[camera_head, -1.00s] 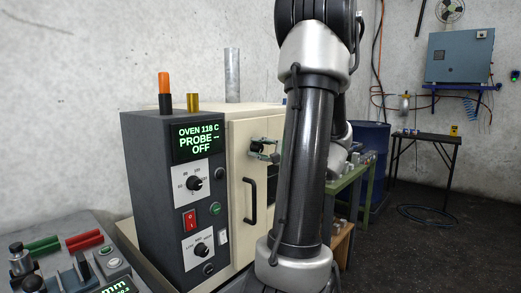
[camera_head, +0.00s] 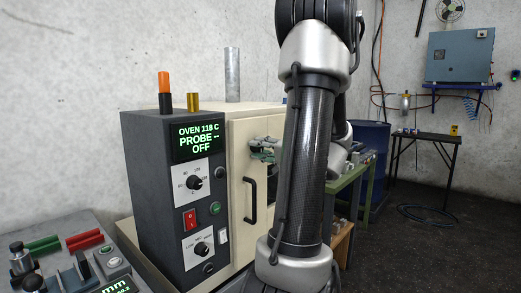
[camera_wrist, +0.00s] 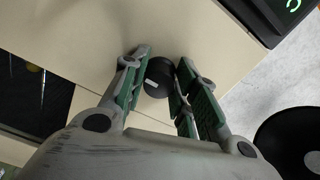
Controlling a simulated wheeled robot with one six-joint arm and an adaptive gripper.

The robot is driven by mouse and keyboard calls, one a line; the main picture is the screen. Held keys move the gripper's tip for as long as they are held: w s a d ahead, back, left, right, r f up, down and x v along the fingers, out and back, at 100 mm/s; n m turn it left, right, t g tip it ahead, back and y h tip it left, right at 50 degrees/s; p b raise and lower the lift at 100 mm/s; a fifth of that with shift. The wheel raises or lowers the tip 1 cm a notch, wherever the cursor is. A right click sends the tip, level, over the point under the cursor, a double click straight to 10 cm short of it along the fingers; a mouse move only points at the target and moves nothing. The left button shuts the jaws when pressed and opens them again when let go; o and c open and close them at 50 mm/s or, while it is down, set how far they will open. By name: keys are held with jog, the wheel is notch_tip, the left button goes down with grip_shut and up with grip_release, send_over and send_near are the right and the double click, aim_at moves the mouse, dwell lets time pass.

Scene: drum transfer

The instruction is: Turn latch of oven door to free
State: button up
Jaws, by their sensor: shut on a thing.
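The cream oven door (camera_head: 238,180) is closed, with a black bar handle (camera_head: 251,200). The latch is a round black knob (camera_wrist: 158,76) with a small white mark, seen in the wrist view on the door face. My gripper (camera_wrist: 164,74) is shut on it, one green-padded finger on each side. In the head view my gripper (camera_head: 264,152) is at the upper part of the door, covering the latch. My arm hides the right part of the door.
The oven's dark control panel (camera_head: 181,200) reads OVEN 118 C, PROBE --, OFF. A grey bench with tools (camera_head: 80,262) stands at the lower left. A green table (camera_head: 347,182) and a blue drum (camera_head: 373,150) stand behind my arm. The floor at right is mostly clear.

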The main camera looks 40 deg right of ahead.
dwell(0.4)
jog(key=o, duration=1)
jog(key=shift+s, duration=0.1)
jog(key=s, duration=0.8)
jog(key=s+d, duration=0.1)
jog(key=s, duration=0.2)
jog(key=shift+s, duration=0.4)
